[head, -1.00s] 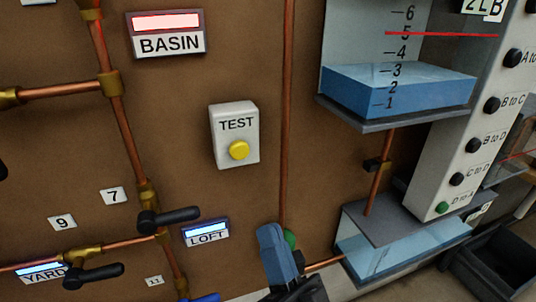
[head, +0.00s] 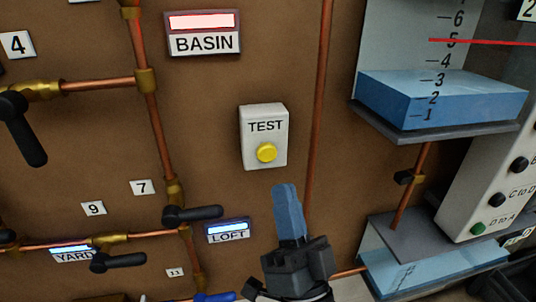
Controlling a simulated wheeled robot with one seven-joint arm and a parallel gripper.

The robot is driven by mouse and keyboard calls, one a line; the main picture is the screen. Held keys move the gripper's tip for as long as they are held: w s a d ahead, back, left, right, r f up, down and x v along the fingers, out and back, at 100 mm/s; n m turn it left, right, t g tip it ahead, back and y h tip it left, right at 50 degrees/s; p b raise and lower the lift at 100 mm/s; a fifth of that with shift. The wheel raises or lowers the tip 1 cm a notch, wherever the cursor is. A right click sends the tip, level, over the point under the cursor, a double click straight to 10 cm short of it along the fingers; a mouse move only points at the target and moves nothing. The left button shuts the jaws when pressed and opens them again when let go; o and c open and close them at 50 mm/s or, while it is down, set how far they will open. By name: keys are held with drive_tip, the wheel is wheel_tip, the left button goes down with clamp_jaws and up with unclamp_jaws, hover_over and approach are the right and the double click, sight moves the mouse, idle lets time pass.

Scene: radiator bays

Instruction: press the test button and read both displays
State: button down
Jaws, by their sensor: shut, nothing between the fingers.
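The white test box (head: 264,136) is fixed to the brown panel, with a yellow round button (head: 266,153) under the word TEST. The button stands out and nothing touches it. The BASIN display (head: 203,22) above left is lit pale red. The LOFT display (head: 228,231) and the YARD display (head: 72,252) are lit white-blue at lower left. I read no figures on any of them. My gripper (head: 286,190) is shut and empty, its blue fingers pointing up, below and slightly right of the button and apart from it.
Copper pipes with black-handled valves (head: 192,214) run across the panel at left. A vertical copper pipe (head: 319,110) stands right of the test box. Water tanks (head: 440,100) and a grey column with several buttons (head: 490,190) jut out at right. The panel around the test box is clear.

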drive_tip(key=w+a+b, duration=0.2)
drive_tip(key=w, duration=0.4)
drive_tip(key=shift+w, duration=0.25)
idle(1.9)
drive_tip(key=shift+w+a+b, duration=0.1)
drive_tip(key=shift+w+b, duration=0.2)
drive_tip(key=shift+w, duration=0.1)
drive_tip(key=shift+w+a+b, duration=0.1)
drive_tip(key=shift+w+b, duration=0.3)
drive_tip(key=shift+w, duration=0.05)
idle(0.6)
drive_tip(key=shift+s, duration=0.15)
idle(0.3)
drive_tip(key=shift+s+d, duration=0.25)
drive_tip(key=shift+s, duration=0.5)
drive_tip(key=shift+s+d, duration=0.25)
drive_tip(key=shift+s, duration=0.55)
drive_tip(key=shift+s+d, duration=0.2)
drive_tip(key=shift+s, duration=0.6)
drive_tip(key=shift+s+d, duration=0.25)
drive_tip(key=shift+s, duration=0.55)
